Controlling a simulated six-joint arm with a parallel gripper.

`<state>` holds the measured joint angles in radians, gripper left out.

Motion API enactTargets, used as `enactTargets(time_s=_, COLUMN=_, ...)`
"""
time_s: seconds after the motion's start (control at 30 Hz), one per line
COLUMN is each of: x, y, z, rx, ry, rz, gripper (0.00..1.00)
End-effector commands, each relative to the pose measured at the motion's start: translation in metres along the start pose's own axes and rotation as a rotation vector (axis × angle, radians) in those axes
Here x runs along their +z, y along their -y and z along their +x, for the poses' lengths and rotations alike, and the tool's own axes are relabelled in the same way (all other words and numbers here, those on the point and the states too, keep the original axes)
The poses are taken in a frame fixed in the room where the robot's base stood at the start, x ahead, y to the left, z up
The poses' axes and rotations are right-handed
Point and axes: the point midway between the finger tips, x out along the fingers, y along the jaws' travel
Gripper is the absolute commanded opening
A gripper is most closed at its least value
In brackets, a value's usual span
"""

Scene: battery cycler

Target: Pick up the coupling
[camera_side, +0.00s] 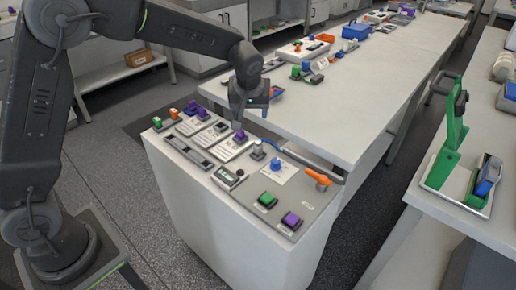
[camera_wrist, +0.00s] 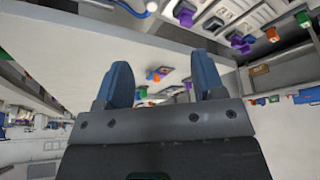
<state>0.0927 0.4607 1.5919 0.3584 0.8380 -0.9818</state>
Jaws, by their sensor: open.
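I cannot tell for certain which part is the coupling. A small grey cylindrical part (camera_side: 258,151) stands upright on the grey panel of the near bench, and a blue part (camera_side: 275,163) is close to its right on a white card. My gripper (camera_side: 250,111) hangs above the panel's far edge, behind and above the grey part, apart from it. In the wrist view my gripper (camera_wrist: 162,72) shows two blue fingers spread apart with nothing between them.
Purple blocks (camera_side: 239,136), a green block (camera_side: 270,199), an orange valve handle (camera_side: 318,179) and a small display box (camera_side: 229,176) crowd the panel. A long white table (camera_side: 350,90) runs behind, its near part mostly clear. A green stand (camera_side: 447,145) is on the right bench.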

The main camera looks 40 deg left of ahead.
Motion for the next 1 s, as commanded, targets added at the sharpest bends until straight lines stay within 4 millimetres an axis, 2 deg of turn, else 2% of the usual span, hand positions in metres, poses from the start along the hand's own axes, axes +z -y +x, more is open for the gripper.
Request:
enactTargets(time_s=0.03, x=-0.001, y=-0.009, z=0.019, rx=-0.015, ry=0.002, rz=-0.022, gripper=0.63)
enactTargets(time_s=0.1, x=-0.002, y=-0.017, z=0.037, rx=-0.027, ry=-0.002, rz=-0.051, gripper=0.63)
enactTargets(time_s=0.2, x=-0.003, y=-0.024, z=0.054, rx=-0.038, ry=-0.005, rz=-0.081, gripper=0.63)
enactTargets(time_s=0.37, x=-0.004, y=-0.026, z=0.07, rx=-0.044, ry=-0.008, rz=-0.097, gripper=0.63)
enactTargets(time_s=0.7, x=-0.004, y=-0.022, z=0.131, rx=-0.044, ry=-0.007, rz=-0.096, gripper=0.63)
enactTargets(time_s=1.0, x=-0.004, y=-0.02, z=0.154, rx=-0.043, ry=-0.007, rz=-0.097, gripper=0.63)
